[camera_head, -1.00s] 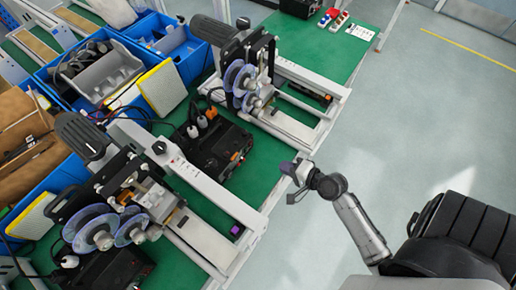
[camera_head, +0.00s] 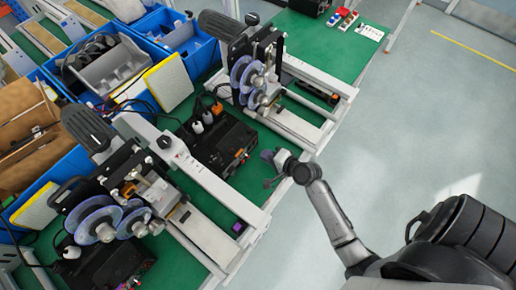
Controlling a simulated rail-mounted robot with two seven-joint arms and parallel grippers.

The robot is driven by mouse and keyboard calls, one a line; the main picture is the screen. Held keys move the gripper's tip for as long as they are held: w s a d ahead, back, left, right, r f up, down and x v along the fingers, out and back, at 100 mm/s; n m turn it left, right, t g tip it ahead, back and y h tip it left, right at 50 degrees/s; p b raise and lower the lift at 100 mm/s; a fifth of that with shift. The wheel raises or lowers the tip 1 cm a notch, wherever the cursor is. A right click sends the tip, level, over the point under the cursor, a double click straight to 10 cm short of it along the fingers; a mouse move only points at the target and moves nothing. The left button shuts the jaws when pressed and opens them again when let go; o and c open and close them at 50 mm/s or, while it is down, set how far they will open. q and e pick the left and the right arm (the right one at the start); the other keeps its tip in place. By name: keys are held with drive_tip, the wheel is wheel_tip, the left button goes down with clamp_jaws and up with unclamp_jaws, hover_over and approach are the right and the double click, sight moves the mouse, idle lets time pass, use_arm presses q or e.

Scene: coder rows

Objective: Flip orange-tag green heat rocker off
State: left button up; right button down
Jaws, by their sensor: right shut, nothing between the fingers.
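My right gripper (camera_head: 269,168) is shut and empty above the table's right edge, to the right of a black control box and apart from it. A small orange mark (camera_head: 333,99) shows on the frame of the far coder (camera_head: 250,75). The black control box (camera_head: 221,146) stands between the two coders, with small orange-red controls on its right-hand face. A second black control box (camera_head: 108,268) with a small reddish control is at the lower left. The green heat rocker is too small to make out. My left gripper is not in view.
The near coder (camera_head: 130,195) has a purple mark (camera_head: 238,227) on its frame. Blue bins (camera_head: 175,50) line the back left. Cables run behind the boxes.

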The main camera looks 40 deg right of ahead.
sight(251, 147)
drive_tip(key=shift+w+a+r, duration=0.1)
drive_tip(key=shift+w, duration=0.5)
drive_tip(key=shift+w+a+r, duration=0.1)
drive_tip(key=shift+w, duration=0.5)
drive_tip(key=shift+w+a, duration=0.15)
drive_tip(key=shift+w, duration=0.45)
drive_tip(key=shift+w+r, duration=0.1)
drive_tip(key=shift+w, duration=0.1)
